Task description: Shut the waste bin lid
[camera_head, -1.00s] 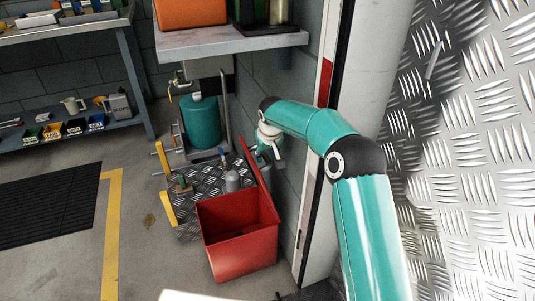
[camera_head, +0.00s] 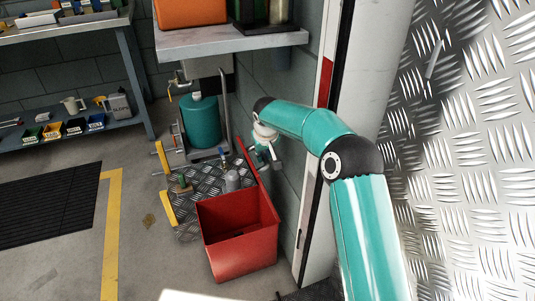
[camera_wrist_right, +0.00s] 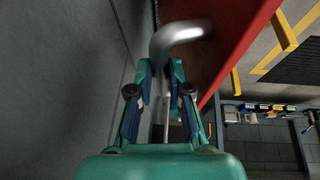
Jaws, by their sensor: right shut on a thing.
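The red waste bin (camera_head: 240,258) stands on the floor below centre in the head view, its top open and its inside showing. Its red lid (camera_head: 246,155) stands raised at the bin's back right and shows nearly edge-on. The lid also fills the upper middle of the right wrist view (camera_wrist_right: 238,42). My right gripper (camera_head: 264,160) is at the lid's right side, near the wall. In the wrist view its fingers (camera_wrist_right: 160,68) are shut on a bent silver handle (camera_wrist_right: 182,36) beside the lid. My left gripper is not in view.
A grey wall (camera_head: 290,130) and a white post (camera_head: 313,200) stand close on the right of the bin. A teal tank (camera_head: 202,122) stands on a chequered-plate base behind it. A grey shelf (camera_head: 230,42) hangs above.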

